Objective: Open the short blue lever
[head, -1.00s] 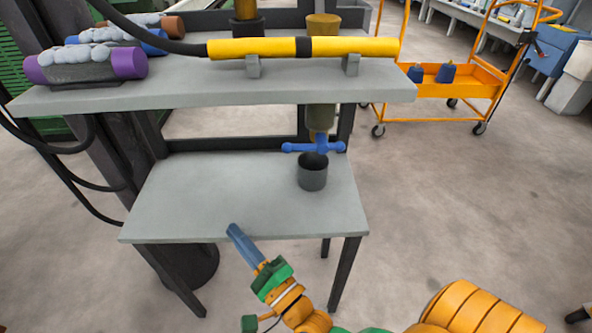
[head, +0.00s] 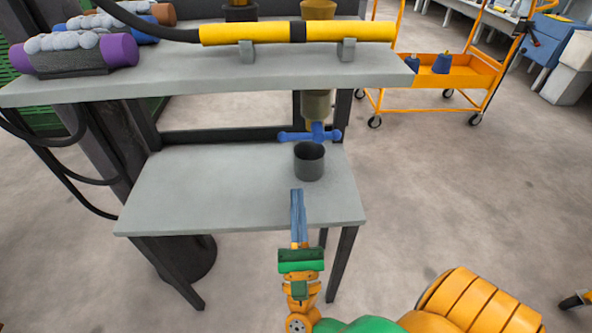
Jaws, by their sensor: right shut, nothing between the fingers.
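The short blue lever (head: 310,135) lies level at the lower end of a brass-coloured valve body (head: 317,106) under the upper shelf. A dark grey cup (head: 310,166) stands on the lower shelf just below it. My right gripper (head: 297,193) is in front of the cup, over the front part of the lower shelf. Its blue-grey fingers point away from me and are shut and empty. It is apart from the lever, nearer to me and lower in the picture. My left gripper is out of view.
The upper shelf (head: 200,72) carries a yellow tube (head: 250,33) and overhangs the lower shelf (head: 200,190). Purple-ended rolls (head: 118,51) lie at left. An orange cart (head: 465,72) stands behind at right. The lower shelf's left part is clear.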

